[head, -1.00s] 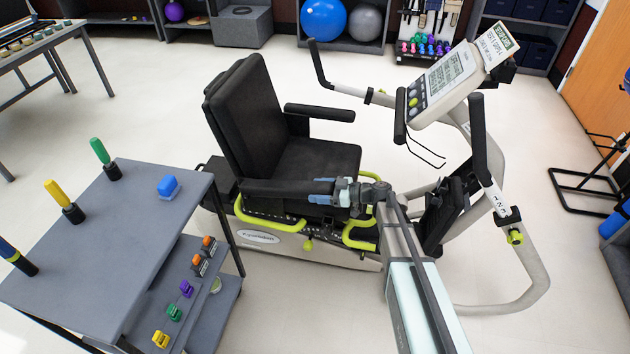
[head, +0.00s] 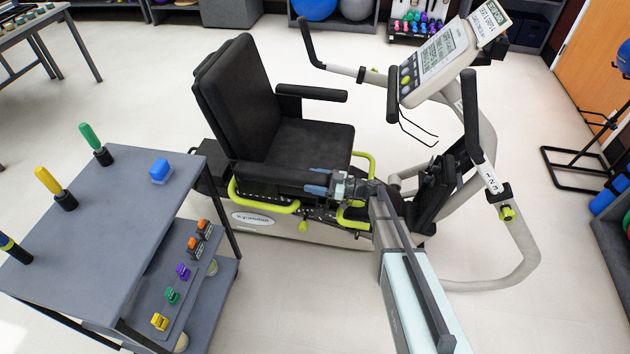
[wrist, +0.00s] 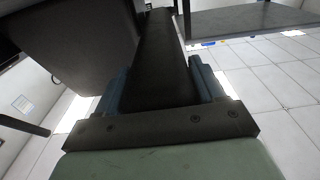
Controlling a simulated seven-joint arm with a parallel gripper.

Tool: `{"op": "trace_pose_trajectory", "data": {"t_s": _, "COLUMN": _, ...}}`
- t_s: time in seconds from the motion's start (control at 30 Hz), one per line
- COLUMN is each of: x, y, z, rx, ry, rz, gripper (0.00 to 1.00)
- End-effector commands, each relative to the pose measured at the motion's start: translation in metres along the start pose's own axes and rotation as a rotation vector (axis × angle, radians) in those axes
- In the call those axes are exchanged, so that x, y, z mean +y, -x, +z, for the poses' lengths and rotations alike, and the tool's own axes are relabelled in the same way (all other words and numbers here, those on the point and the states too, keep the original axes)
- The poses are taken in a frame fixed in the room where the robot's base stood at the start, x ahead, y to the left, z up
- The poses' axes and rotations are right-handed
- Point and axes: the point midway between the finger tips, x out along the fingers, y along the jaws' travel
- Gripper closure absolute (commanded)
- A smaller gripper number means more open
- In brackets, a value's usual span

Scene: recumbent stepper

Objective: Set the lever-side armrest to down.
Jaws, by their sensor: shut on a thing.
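The stepper's black seat (head: 300,140) has a padded armrest on each side. The near armrest (head: 275,177) lies roughly level, low along the near side of the seat cushion. The far armrest (head: 312,93) is level and clearly above the cushion. My gripper (head: 319,182) is shut on the front end of the near armrest. In the wrist view the blue fingers of my gripper (wrist: 162,88) sit on both sides of the black armrest pad (wrist: 165,55). A small lime lever (head: 303,225) shows low on the near side. The near armrest's pivot is not clearly visible.
Lime handles (head: 262,206) run along the seat's near side below the armrest. A grey cart (head: 120,215) with pegs and clips stands close on the left. The console (head: 435,65) and arm levers (head: 471,115) rise at the right. Floor in front is clear.

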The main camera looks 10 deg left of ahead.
Motion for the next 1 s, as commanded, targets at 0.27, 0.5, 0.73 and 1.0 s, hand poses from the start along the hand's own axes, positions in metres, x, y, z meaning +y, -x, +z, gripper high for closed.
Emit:
{"op": "trace_pose_trajectory", "data": {"t_s": 0.27, "x": -0.001, "y": -0.001, "z": 0.005, "rx": -0.011, "ry": -0.003, "rz": -0.002, "gripper": 0.14}}
{"op": "trace_pose_trajectory", "data": {"t_s": 0.5, "x": -0.001, "y": 0.000, "z": 0.004, "rx": -0.009, "ry": -0.002, "rz": -0.002, "gripper": 0.11}}
{"op": "trace_pose_trajectory", "data": {"t_s": 0.73, "x": 0.000, "y": 0.013, "z": 0.003, "rx": -0.008, "ry": -0.002, "rz": 0.000, "gripper": 0.11}}
{"op": "trace_pose_trajectory", "data": {"t_s": 1.0, "x": 0.000, "y": 0.062, "z": 0.003, "rx": -0.008, "ry": -0.002, "rz": 0.002, "gripper": 0.11}}
